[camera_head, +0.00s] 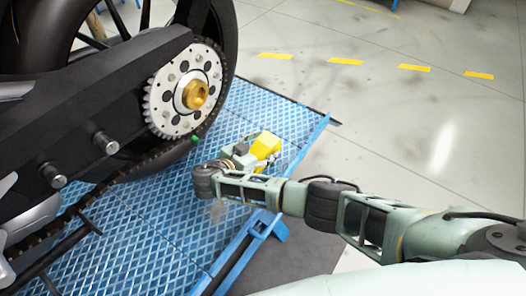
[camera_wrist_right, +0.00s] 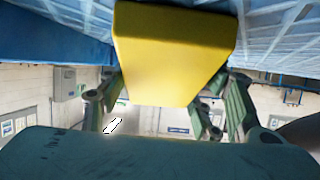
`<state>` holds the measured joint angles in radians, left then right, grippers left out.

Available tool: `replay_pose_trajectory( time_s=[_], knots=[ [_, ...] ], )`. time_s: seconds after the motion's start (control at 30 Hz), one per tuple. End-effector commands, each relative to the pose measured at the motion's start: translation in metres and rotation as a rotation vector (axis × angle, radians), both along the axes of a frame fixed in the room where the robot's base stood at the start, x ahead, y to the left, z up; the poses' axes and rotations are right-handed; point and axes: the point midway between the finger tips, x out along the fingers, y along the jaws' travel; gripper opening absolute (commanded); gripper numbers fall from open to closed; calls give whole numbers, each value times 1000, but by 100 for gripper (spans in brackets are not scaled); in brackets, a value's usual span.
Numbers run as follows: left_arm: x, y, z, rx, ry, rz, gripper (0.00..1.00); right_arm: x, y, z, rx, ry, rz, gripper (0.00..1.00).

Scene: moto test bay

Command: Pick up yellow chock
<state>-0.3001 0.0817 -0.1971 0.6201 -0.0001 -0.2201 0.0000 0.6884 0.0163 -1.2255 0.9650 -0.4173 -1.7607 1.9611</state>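The yellow chock (camera_head: 264,147) sits on the right part of the blue platform, beside the motorcycle's rear wheel. My right gripper (camera_head: 243,156) is at the chock, on its left side in the head view, and hides part of it. In the right wrist view the chock (camera_wrist_right: 175,50) fills the upper middle, very close to the camera. The fingers of my right gripper (camera_wrist_right: 170,100) show spread apart on the chock's left and right. The chock hides their tips, so I cannot tell whether they press on it. My left gripper is not in view.
The motorcycle's rear wheel with sprocket (camera_head: 186,89) and chain stands close to the left of my right gripper. The blue platform (camera_head: 150,245) has a raised edge (camera_head: 313,136) on its right. The grey floor (camera_head: 420,120) beyond is clear, with yellow dashes.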

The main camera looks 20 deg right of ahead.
Motion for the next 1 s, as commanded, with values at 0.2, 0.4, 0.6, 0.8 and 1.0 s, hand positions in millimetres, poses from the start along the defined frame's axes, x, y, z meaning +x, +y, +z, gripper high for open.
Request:
replay_pose_trajectory(
  time_s=[0.2, 0.4, 0.6, 0.8, 1.0],
  knots=[
    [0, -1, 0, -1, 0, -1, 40, 0, 0, 0, 0, 0, 0, 36],
    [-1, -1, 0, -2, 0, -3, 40, 0, 0, 0, 0, 2, -1, 19],
    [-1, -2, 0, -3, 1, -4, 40, 0, 0, 1, 0, -1, 0, 8],
    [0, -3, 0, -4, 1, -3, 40, 1, 0, 1, 0, -1, 0, 8],
    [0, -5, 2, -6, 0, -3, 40, 8, -5, 7, -1, -2, 1, 8]
  ],
)
